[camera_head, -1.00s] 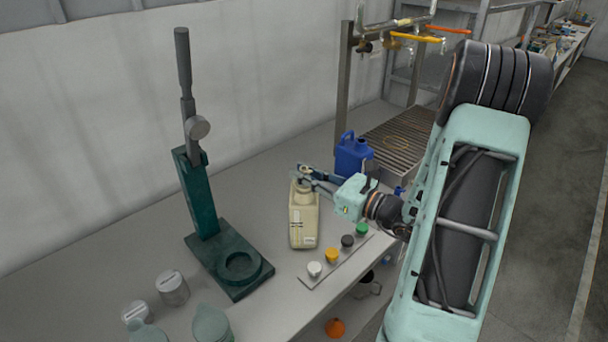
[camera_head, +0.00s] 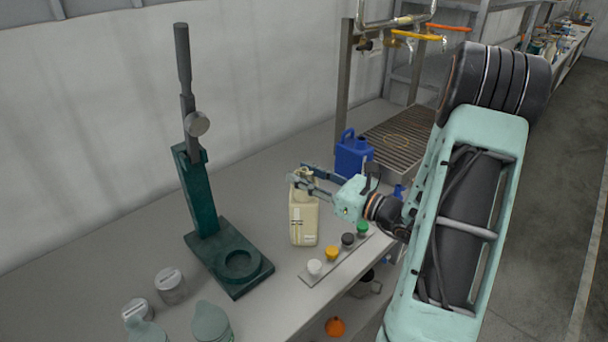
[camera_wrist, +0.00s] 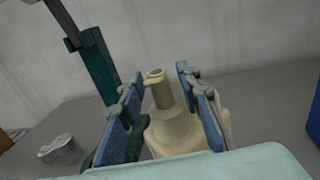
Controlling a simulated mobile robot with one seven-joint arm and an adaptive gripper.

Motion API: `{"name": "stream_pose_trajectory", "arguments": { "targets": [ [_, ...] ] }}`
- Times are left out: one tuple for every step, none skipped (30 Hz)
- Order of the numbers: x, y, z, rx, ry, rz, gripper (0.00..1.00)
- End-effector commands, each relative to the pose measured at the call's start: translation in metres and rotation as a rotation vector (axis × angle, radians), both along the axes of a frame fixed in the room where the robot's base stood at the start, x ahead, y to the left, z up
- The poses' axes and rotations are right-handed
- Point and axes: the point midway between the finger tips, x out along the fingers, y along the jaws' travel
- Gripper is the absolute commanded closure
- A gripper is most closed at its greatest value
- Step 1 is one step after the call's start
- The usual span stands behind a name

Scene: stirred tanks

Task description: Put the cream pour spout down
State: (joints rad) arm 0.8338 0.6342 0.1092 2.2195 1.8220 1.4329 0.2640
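The cream pour spout (camera_wrist: 161,92) stands upright in the wrist view, its narrow neck pointing up above a wider cream base. It appears to sit on top of the cream jug (camera_head: 304,222), which stands on the bench in the head view. My gripper (camera_wrist: 161,75) is open, with one blue-padded finger on each side of the spout and gaps between. In the head view my gripper (camera_head: 297,174) is at the jug's top, and its fingers partly hide the spout there.
A green press (camera_head: 229,259) stands left of the jug. A blue jug (camera_head: 353,155) is behind it. A strip with several coloured caps (camera_head: 332,254) lies at the bench's front edge. Clear jars (camera_head: 171,287) stand at the lower left. Bench between press and jug is free.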

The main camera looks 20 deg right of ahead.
Motion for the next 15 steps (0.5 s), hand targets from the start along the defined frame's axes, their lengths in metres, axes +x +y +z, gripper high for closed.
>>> {"name": "stream_pose_trajectory", "arguments": {
  "targets": [
    [0.000,0.000,0.001,0.000,0.000,0.000,0.68],
    [0.000,0.000,0.002,0.000,0.000,0.000,0.68],
    [0.000,0.000,0.004,0.000,0.000,0.000,0.68],
    [0.000,0.000,0.006,0.000,0.000,0.000,0.68],
    [0.000,0.000,0.009,-0.001,-0.001,0.000,0.68],
    [0.000,0.000,0.013,-0.001,-0.001,0.000,0.68],
    [-0.005,-0.005,0.008,-0.001,0.000,-0.004,0.68],
    [-0.010,-0.009,0.006,-0.001,0.000,-0.006,0.68],
    [-0.018,-0.013,0.006,-0.002,-0.001,-0.006,0.68],
    [-0.024,-0.017,0.006,-0.002,-0.001,-0.006,0.68],
    [-0.030,-0.021,0.006,-0.003,0.001,-0.007,0.68],
    [-0.038,-0.025,0.006,-0.001,-0.001,-0.006,0.68],
    [-0.044,-0.029,0.006,-0.001,0.001,-0.006,0.68],
    [-0.050,-0.033,0.006,-0.001,0.000,-0.007,0.68],
    [-0.058,-0.037,0.006,-0.002,-0.001,-0.006,0.68]
  ]
}}
